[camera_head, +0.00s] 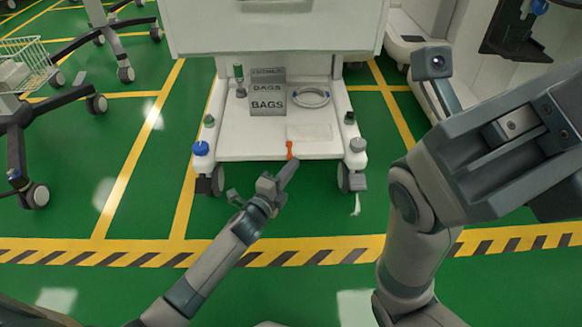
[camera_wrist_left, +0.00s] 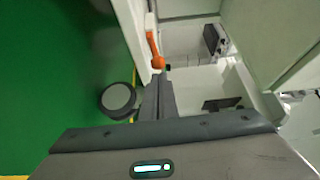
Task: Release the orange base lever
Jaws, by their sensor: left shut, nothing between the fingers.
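The orange base lever (camera_head: 290,149) stands at the front edge of the white cart's base shelf (camera_head: 245,150). It also shows in the left wrist view (camera_wrist_left: 154,48), just beyond my fingertips. My left gripper (camera_head: 291,167) is shut and empty, with its tips just below and in front of the lever in the head view. In the left wrist view, the left fingertips (camera_wrist_left: 158,78) lie close to the lever's lower end; I cannot tell whether they touch it. The right arm shows large at the right of the head view, but its fingers are not clearly visible.
The shelf holds a grey bags box (camera_head: 267,101), a coiled tube (camera_head: 311,97) and a green-topped bottle (camera_head: 239,75). Cart wheels flank the shelf; one wheel (camera_wrist_left: 118,100) is near my left gripper.

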